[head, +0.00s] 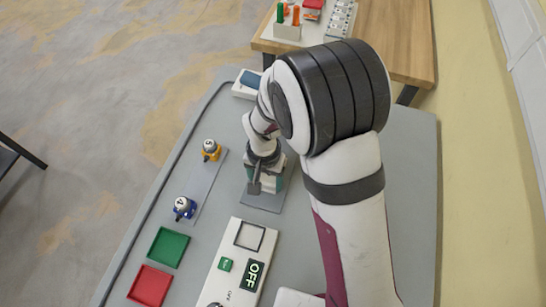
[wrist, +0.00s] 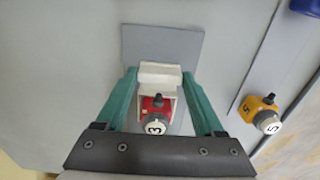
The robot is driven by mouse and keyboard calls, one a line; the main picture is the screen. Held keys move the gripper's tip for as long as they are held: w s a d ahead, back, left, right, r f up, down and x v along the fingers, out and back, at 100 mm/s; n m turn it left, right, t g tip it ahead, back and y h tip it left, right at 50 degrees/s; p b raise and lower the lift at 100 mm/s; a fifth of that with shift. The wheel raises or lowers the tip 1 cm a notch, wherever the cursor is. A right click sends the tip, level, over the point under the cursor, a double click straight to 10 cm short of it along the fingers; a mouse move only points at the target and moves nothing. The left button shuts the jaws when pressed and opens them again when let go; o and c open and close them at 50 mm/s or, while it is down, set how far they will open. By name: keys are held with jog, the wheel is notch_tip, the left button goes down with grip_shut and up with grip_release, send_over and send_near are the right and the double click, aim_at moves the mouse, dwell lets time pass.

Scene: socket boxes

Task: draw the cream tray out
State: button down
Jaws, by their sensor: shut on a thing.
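In the wrist view, the cream tray (wrist: 160,70) sits between the two teal fingers of my gripper (wrist: 160,76), which is shut on it. A red block with a dark stub and a white round cap marked 3 (wrist: 155,126) shows at the tray's near side, framed by its cream walls. A grey plate (wrist: 185,42) lies beneath or behind the tray. In the head view, my gripper (head: 268,180) points down over the grey plate (head: 262,200); the arm and wrist hide most of the tray there.
To the left are a yellow piece (head: 210,151) and a blue piece (head: 184,208) on a grey strip, with green (head: 168,247) and red (head: 150,285) squares nearer. A white panel with an OFF display (head: 253,275) stands close in front. A white-and-blue box (head: 247,83) is behind.

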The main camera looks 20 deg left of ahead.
jog(key=shift+s, duration=0.75)
grip_release()
notch_tip(320, 180, up, 16)
jog(key=shift+d, duration=0.1)
